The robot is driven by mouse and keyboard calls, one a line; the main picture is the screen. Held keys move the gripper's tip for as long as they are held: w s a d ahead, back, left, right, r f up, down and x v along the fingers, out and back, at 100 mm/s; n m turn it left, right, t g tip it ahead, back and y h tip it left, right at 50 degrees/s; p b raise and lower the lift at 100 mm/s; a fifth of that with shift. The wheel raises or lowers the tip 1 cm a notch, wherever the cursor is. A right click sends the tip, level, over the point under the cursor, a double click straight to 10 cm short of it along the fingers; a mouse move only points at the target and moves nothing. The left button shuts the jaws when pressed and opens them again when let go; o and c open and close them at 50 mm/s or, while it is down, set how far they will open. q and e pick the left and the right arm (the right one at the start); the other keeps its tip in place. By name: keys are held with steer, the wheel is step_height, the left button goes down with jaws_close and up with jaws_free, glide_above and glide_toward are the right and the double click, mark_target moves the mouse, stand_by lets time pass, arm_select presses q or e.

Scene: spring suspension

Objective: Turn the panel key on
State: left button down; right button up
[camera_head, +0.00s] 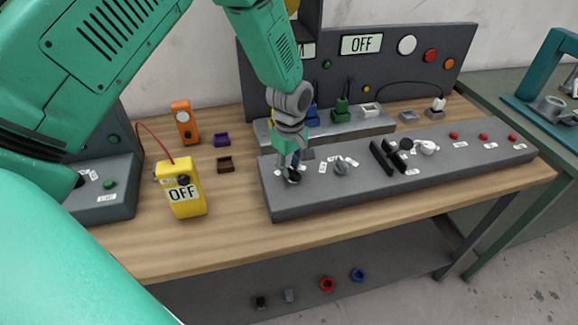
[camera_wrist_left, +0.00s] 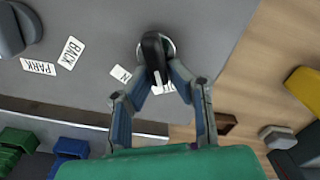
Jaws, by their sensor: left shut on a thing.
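The panel key (camera_head: 293,178) is a small dark key at the left end of the sloped grey control panel (camera_head: 330,200). In the left wrist view the black key (camera_wrist_left: 153,50) stands in a pale round socket, with its long side running roughly up and down the picture. My left gripper (camera_head: 291,165) is over the key from above. In the left wrist view its two fingers (camera_wrist_left: 160,80) are closed in on the key's near part from both sides. The fingers partly hide the white labels (camera_wrist_left: 121,73) beside the key. My right gripper is in neither view.
A grey knob (camera_head: 341,168) with several white labels is just right of the key. Black levers (camera_head: 388,156) and red buttons (camera_head: 454,135) are further right. A yellow meter reading OFF (camera_head: 181,188) stands left of the panel. The upright board displays OFF (camera_head: 361,44).

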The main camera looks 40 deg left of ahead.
arm_select(q)
steer(key=shift+w+d+r+m+p, duration=0.1)
steer(key=shift+d+m+p, duration=0.1)
steer(key=shift+m, duration=0.35)
steer(key=shift+w+d+m+p, duration=0.1)
steer(key=shift+m+p, duration=0.05)
steer(key=shift+m, duration=0.4)
steer(key=m, duration=0.1)
steer(key=m+p, duration=0.1)
steer(key=m, duration=0.1)
steer(key=shift+w+d+m, duration=0.1)
steer(key=shift+w+m, duration=0.1)
steer(key=shift+m, duration=0.1)
steer(key=m, duration=0.5)
steer(key=shift+w+d+p, duration=0.1)
steer(key=shift+d+p, duration=0.2)
steer(key=shift+p, duration=0.05)
steer(key=shift+m, duration=0.3)
steer(key=c, duration=1.6)
jaws_free()
steer(key=shift+c, duration=0.2)
steer(key=shift+o, duration=0.5)
steer(key=shift+s, duration=0.2)
steer(key=shift+w, duration=0.1)
